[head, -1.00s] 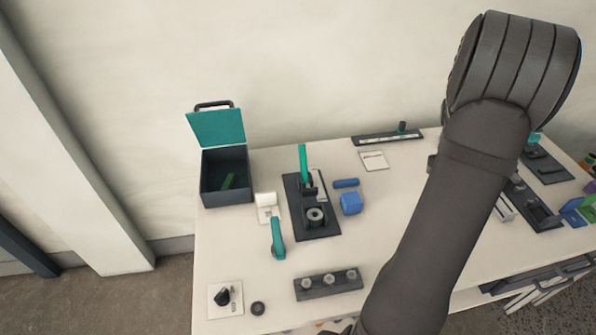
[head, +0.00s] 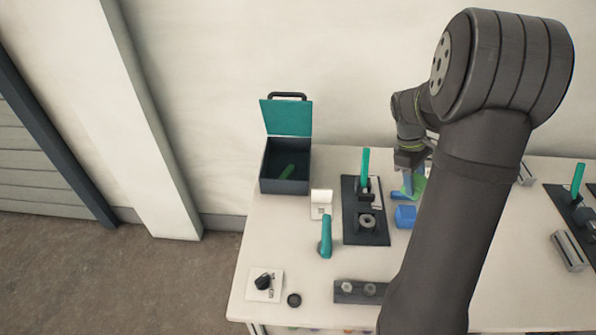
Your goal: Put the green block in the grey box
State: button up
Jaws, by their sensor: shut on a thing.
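The dark grey box (head: 286,187) stands at the back left of the table with its teal lid (head: 286,117) raised. My gripper (head: 412,184) is at the back of the table, right of the box and above the table's middle, partly hidden by my arm. It is shut on the green block (head: 419,186), of which only part shows beside a blue finger. The block is well apart from the box, close above or behind a blue cube (head: 405,216).
A dark fixture with a teal lever (head: 365,168) stands between the box and my gripper. A white holder (head: 321,203) and a teal handle (head: 325,238) are in front of the box. A blue rod lies near the cube. My arm covers the table's right middle.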

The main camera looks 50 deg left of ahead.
jog(key=s+a+n, duration=0.1)
jog(key=s+a, duration=0.1)
jog(key=a, duration=0.1)
jog(key=s+a+n+t, duration=0.1)
jog(key=s+a, duration=0.1)
jog(key=a, duration=0.1)
jog(key=s+a+n, duration=0.2)
jog(key=a, duration=0.1)
jog(key=shift+a+t, duration=0.15)
jog(key=shift+t, duration=0.15)
jog(key=s+a+n+t+y, duration=0.1)
jog(key=s+a+n+y, duration=0.1)
jog(key=s+a+n, duration=0.9)
jog(key=s+a+n+t+y, duration=0.2)
jog(key=s+a, duration=0.5)
jog(key=s, duration=1)
jog(key=w+a, duration=0.3)
jog(key=w, duration=0.6)
jog(key=w+a, duration=0.4)
jog(key=w, duration=0.5)
jog(key=shift+g, duration=0.3)
notch_tip(320, 180, down, 6)
jog(key=shift+w+f, duration=0.1)
jog(key=shift+f, duration=0.1)
jog(key=shift+w+a+f, duration=0.1)
jog(key=shift+w+f, duration=0.1)
jog(key=shift+f, duration=0.05)
jog(key=shift+f, duration=0.1)
